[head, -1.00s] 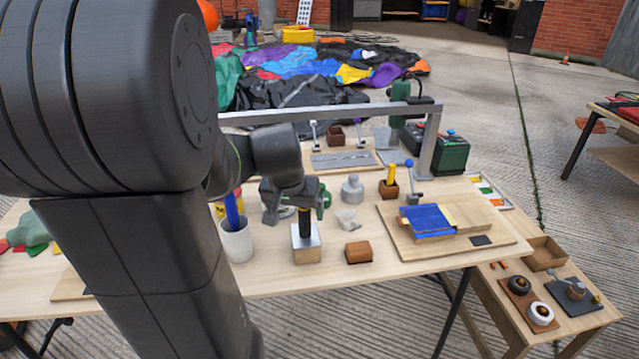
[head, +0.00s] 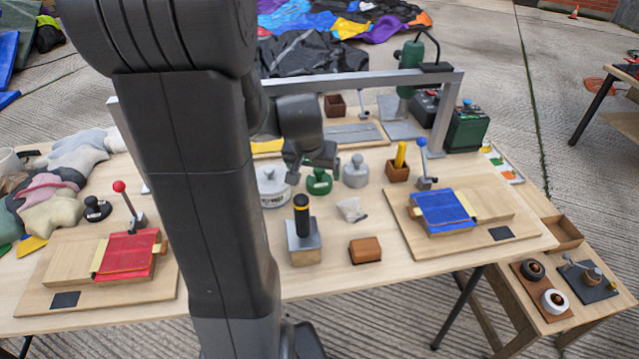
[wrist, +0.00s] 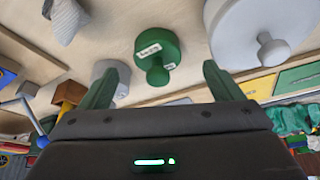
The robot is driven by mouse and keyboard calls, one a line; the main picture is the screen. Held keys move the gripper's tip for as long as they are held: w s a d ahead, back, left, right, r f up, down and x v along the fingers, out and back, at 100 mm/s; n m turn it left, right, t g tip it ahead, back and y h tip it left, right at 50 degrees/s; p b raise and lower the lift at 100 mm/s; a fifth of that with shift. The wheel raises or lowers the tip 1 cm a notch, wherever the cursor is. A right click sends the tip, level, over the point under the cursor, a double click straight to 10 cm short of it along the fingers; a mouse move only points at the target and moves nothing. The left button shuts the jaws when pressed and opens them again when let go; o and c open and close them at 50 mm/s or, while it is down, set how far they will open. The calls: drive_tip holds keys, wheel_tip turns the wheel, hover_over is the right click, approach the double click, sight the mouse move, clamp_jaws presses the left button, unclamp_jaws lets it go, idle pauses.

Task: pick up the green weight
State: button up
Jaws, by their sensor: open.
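The green weight (head: 319,182), a short round disc with a knob and a pale label, stands on the wooden table. My gripper (head: 312,166) is open and empty, just beyond and above it in the head view. In the wrist view the green weight (wrist: 157,52) lies ahead of the gap between my open fingers (wrist: 161,82), with its knob toward me. The fingers do not touch it there. A larger white weight (head: 273,188) stands to its left and a grey weight (head: 355,171) to its right.
A block with a black-and-yellow handle (head: 303,235) stands in front of the green weight. A crumpled grey piece (head: 351,209), a brown block (head: 365,251) and a brown cup (head: 397,171) are nearby. A metal frame (head: 445,110) spans the table behind.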

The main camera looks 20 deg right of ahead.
sight(319, 179)
drive_tip(key=shift+w+d+r+b+x, duration=0.1)
drive_tip(key=shift+d+x, duration=0.05)
drive_tip(key=shift+x, duration=0.95)
drive_tip(key=shift+w+d+r+b+x, duration=0.1)
drive_tip(key=shift+d+b+x, duration=0.1)
drive_tip(key=shift+x, duration=0.95)
drive_tip(key=shift+w+d+b+x, duration=0.1)
drive_tip(key=shift+d+x, duration=0.05)
drive_tip(key=shift+x, duration=0.95)
drive_tip(key=c, duration=1.6)
drive_tip(key=shift+r, duration=0.15)
drive_tip(key=shift+c, duration=0.5)
